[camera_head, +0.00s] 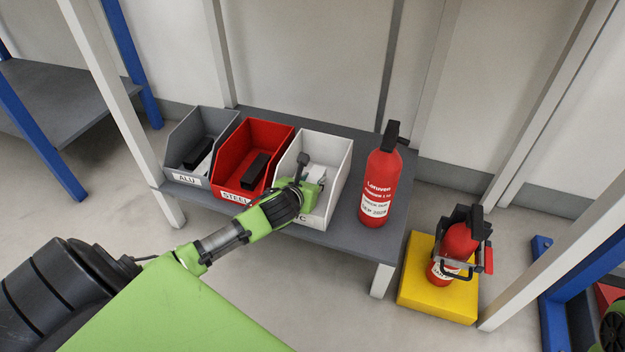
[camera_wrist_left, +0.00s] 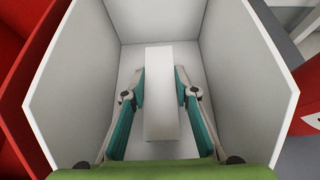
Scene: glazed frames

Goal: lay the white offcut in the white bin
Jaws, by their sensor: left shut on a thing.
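The white bin (camera_head: 341,172) stands on the grey shelf, at the right end of a row of open-fronted bins. My left gripper (camera_head: 316,178) reaches into it from the front. In the left wrist view my left gripper (camera_wrist_left: 161,98) is shut on the white offcut (camera_wrist_left: 160,75), a long white block held between the two fingers. The bin's walls (camera_wrist_left: 80,70) surround the block on both sides and at the back. I cannot tell whether the block touches the bin floor. In the head view the offcut (camera_head: 322,173) shows only partly behind the gripper.
A red bin (camera_head: 280,133) with a black block and a grey bin (camera_head: 222,117) with dark and pale pieces stand to the left. A red fire extinguisher (camera_head: 378,180) stands right of the white bin on the shelf (camera_head: 355,238). Another extinguisher (camera_head: 460,243) sits on a yellow base.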

